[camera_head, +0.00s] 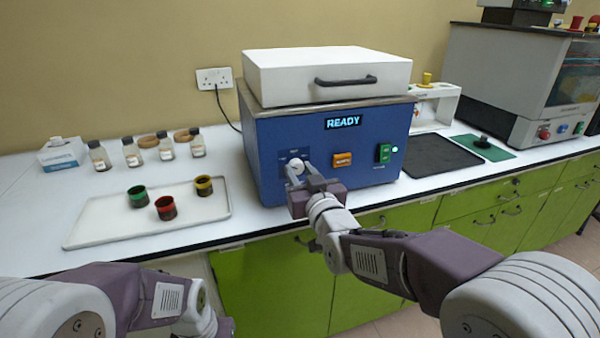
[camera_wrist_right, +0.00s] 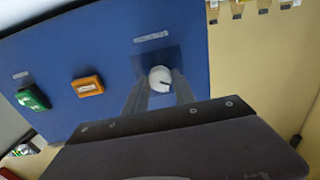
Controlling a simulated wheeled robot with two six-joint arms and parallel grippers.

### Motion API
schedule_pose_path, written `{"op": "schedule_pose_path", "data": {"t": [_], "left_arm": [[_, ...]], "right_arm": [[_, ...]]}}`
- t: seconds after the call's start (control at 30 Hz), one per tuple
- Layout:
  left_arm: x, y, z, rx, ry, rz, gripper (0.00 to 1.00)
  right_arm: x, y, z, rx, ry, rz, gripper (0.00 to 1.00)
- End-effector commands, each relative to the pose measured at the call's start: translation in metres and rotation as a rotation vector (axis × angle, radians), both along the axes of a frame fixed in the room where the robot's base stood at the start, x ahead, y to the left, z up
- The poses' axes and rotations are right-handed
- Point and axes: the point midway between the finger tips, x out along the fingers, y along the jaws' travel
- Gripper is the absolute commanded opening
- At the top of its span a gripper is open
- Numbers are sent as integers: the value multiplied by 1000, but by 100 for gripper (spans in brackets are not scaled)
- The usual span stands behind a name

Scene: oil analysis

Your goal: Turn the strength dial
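The strength dial is a round white knob (camera_wrist_right: 159,79) with a dark mark, on the dark blue front of a blue machine (camera_head: 265,145) with a white lid. In the head view my right gripper (camera_head: 300,176) is at the dial, at the left of the panel, and partly covers it. In the right wrist view its two fingers (camera_wrist_right: 160,92) reach to either side of the dial; whether they press on it I cannot tell. The machine's display (camera_head: 343,122) reads READY.
An orange button (camera_head: 342,160) and a green switch (camera_head: 384,153) sit right of the dial. A white tray (camera_head: 100,232) with green, red and yellow cups lies left, with several bottles behind. A black mat (camera_head: 440,155) lies right of the machine.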

Motion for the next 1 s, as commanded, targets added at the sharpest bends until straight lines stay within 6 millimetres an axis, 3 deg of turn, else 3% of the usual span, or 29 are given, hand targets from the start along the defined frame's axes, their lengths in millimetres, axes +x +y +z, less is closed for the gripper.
{"op": "schedule_pose_path", "data": {"t": [0.03,0.07,0.47,1.0], "left_arm": [[0,0,0,0,0,0,0],[0,0,0,0,0,0,0],[0,0,-8,0,0,0,0],[0,0,-48,0,0,0,0]], "right_arm": [[0,0,0,0,0,-1,9],[0,0,0,0,0,-1,0],[0,0,-2,66,20,-1,0],[0,0,-4,506,163,0,0]]}}
